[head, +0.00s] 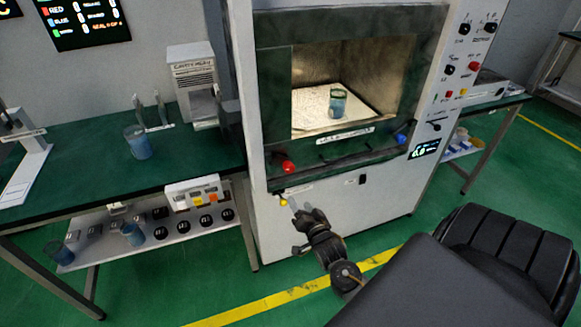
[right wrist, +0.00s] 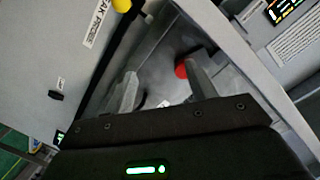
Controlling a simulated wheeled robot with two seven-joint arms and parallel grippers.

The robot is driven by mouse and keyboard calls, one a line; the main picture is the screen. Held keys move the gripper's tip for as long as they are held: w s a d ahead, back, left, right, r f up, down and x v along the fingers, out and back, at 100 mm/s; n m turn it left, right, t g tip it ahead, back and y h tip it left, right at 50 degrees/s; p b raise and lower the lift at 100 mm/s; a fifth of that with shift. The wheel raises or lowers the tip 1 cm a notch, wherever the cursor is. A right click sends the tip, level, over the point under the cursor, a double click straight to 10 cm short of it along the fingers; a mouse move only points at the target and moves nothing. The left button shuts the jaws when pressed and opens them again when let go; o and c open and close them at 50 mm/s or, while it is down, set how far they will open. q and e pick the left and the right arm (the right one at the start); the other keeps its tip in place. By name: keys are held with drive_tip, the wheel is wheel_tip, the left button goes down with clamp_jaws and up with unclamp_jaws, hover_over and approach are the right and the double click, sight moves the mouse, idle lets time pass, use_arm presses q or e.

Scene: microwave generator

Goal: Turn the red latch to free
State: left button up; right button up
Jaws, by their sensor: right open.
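The red latch (head: 287,167) is a small red knob at the lower left corner of the microwave chamber's front (head: 262,110). In the right wrist view the red knob (right wrist: 181,68) shows beside the right-hand finger, which partly hides it. My right gripper (head: 299,204) is in front of the cabinet, below the latch in the head view. Its two fingers (right wrist: 160,72) are apart with nothing held between them. Whether a finger touches the knob cannot be told. My left gripper is not in view.
A yellow knob (head: 283,202) sits on the cabinet close to the right gripper. A blue knob (head: 401,138) is at the chamber's lower right corner. A beaker (head: 338,103) stands inside the lit chamber. A green bench (head: 80,165) with another beaker (head: 138,143) is at left.

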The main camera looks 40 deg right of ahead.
drive_tip(key=m+t, duration=0.1)
approach(290, 170)
drive_tip(key=shift+h, duration=0.3)
drive_tip(key=p+x, duration=0.2)
drive_tip(key=x, duration=0.7)
drive_tip(key=shift+w, duration=0.35)
drive_tip(key=c, duration=1)
